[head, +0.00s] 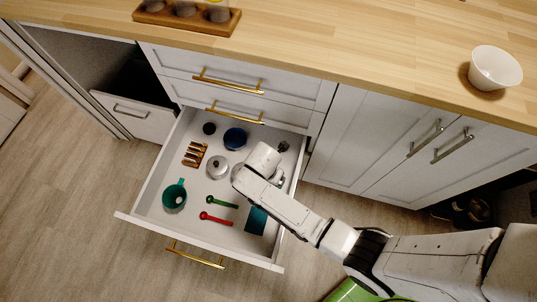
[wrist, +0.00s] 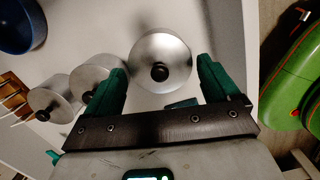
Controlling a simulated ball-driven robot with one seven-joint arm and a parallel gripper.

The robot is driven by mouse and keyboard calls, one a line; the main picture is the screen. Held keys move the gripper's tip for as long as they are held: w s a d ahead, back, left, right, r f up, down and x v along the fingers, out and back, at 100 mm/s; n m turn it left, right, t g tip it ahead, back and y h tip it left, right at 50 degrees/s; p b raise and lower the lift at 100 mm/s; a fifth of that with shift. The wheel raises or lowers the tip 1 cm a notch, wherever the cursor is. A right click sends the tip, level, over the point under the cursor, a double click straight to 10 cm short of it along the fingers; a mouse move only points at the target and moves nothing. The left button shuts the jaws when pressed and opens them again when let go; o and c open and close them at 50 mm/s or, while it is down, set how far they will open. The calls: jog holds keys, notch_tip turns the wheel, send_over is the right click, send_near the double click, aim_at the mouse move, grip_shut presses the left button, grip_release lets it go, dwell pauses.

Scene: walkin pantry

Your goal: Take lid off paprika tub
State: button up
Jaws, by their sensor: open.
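Several round metal tubs with lids and black knobs stand in the open drawer. In the wrist view one silver lid (wrist: 160,60) lies ahead, between and just beyond my fingertips. Two more silver lids, a middle one (wrist: 97,82) and a left one (wrist: 55,103), lie left of my left finger. No label is readable, so I cannot tell which tub holds paprika. My gripper (wrist: 162,72) is open, its green fingers on either side of the nearest lid's knob, with no contact visible. In the head view one lid (head: 217,166) shows; my arm hides others.
The drawer (head: 150,215) also holds a blue bowl (head: 235,138), a spice rack (head: 195,154), a green mug (head: 174,195), a green spoon (head: 222,202), a red spoon (head: 215,218) and a teal block (head: 256,220). A white bowl (head: 495,67) stands on the counter.

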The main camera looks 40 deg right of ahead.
jog(key=shift+f, duration=0.4)
jog(key=c, duration=0.7)
jog(key=shift+r, duration=0.15)
jog(key=shift+r, duration=0.55)
jog(key=s+a+r+p, duration=0.1)
jog(key=s+a+r, duration=0.1)
jog(key=s+r, duration=0.2)
jog(key=s+a+r+p, duration=0.1)
jog(key=s+a+r, duration=0.1)
jog(key=s+r, duration=0.1)
jog(key=s+a+r+p, duration=0.1)
jog(key=s+r, duration=0.3)
jog(key=s, duration=0.1)
jog(key=shift+s+a+r+p, duration=0.3)
jog(key=shift+a+r+p, duration=0.05)
jog(key=shift+a, duration=0.05)
